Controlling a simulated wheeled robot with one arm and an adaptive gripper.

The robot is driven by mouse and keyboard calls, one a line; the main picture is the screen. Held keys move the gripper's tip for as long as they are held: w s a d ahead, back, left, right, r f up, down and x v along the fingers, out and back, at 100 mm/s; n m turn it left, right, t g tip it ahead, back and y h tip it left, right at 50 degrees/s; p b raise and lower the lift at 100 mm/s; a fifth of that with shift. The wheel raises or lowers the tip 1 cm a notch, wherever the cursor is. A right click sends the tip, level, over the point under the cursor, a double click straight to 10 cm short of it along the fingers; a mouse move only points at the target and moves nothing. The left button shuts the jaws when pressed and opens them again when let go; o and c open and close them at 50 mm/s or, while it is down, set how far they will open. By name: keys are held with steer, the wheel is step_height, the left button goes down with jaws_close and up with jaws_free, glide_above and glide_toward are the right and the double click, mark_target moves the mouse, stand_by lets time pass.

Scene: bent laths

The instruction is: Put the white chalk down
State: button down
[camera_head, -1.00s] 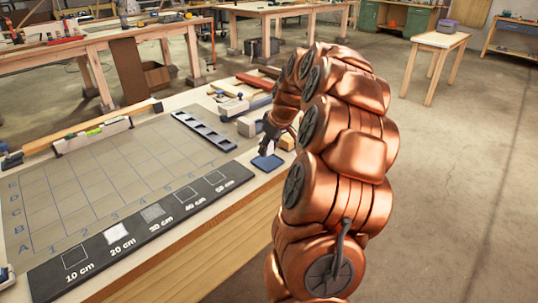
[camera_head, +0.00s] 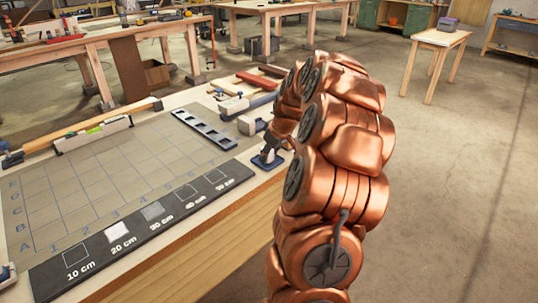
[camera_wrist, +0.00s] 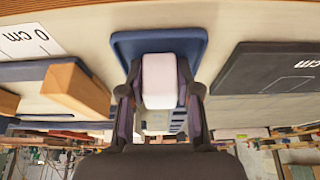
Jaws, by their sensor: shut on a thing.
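The white chalk (camera_wrist: 159,80) is a pale block between the two dark fingers of my gripper (camera_wrist: 160,96) in the wrist view. My gripper is shut on it. Behind the chalk in that view is a blue square pad or shallow tray (camera_wrist: 196,44) with a raised-looking rim. In the head view my gripper (camera_head: 269,155) is low over the same blue pad (camera_head: 262,165), at the bench's near right edge. The chalk cannot be made out there. Whether the chalk touches the pad I cannot tell.
A wooden block (camera_wrist: 76,92) stands left of the blue pad in the wrist view, and a dark panel (camera_wrist: 258,72) lies right. In the head view a slotted dark rack (camera_head: 203,129) lies on the gridded grey mat (camera_head: 75,190). A black strip with size squares (camera_head: 135,238) runs along the front.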

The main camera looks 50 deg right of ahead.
steer(key=shift+f, duration=0.35)
steer(key=shift+a+f, duration=0.1)
steer(key=c, duration=1.2)
jaws_free()
steer(key=shift+s, duration=0.1)
steer(key=shift+o, duration=0.5)
steer(key=shift+f, duration=0.15)
